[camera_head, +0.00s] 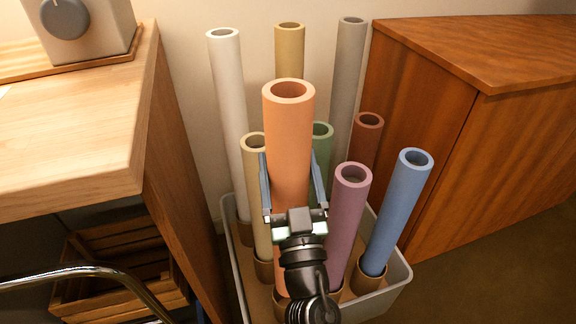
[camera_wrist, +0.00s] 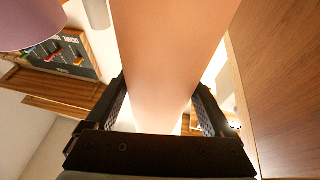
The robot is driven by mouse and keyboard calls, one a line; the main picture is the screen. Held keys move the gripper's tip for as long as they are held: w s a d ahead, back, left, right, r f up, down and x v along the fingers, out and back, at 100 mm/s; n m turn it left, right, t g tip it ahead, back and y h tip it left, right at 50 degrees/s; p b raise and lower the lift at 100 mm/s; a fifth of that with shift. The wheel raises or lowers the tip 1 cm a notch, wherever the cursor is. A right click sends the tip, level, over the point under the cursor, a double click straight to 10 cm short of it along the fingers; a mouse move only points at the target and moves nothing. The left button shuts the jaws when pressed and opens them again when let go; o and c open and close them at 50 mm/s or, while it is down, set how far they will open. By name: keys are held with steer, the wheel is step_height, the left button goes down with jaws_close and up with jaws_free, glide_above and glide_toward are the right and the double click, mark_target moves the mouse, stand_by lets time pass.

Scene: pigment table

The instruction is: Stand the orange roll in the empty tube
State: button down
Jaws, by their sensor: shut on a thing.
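The orange roll (camera_head: 290,140) is upright, with its open top end toward the head camera. My gripper (camera_head: 292,200) is shut on it, one finger on each side. In the wrist view the orange roll (camera_wrist: 175,60) fills the middle between the fingers of my gripper (camera_wrist: 165,110). The roll is over the white bin (camera_head: 232,270), in front of the other rolls. Its lower end is mostly hidden behind my gripper and wrist. I cannot tell whether it is inside a tube. No empty tube can be made out; my arm covers the front middle of the bin.
Other rolls crowd around: white (camera_head: 227,90), purple (camera_head: 348,220), blue (camera_head: 400,205), green (camera_head: 321,150), cream (camera_head: 255,200) and more behind. Short brown tubes such as the one under blue (camera_head: 370,279) hold them. A wooden table (camera_head: 80,130) is left, a wooden cabinet (camera_head: 430,150) right.

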steer(key=shift+f+b, duration=1.45)
steer(key=shift+b, duration=0.1)
step_height(320, 180, down, 10)
steer(key=b, duration=0.8)
steer(key=shift+r, duration=0.1)
jaws_free()
steer(key=p+v, duration=0.4)
steer(key=v, duration=0.9)
steer(key=shift+p, duration=0.3)
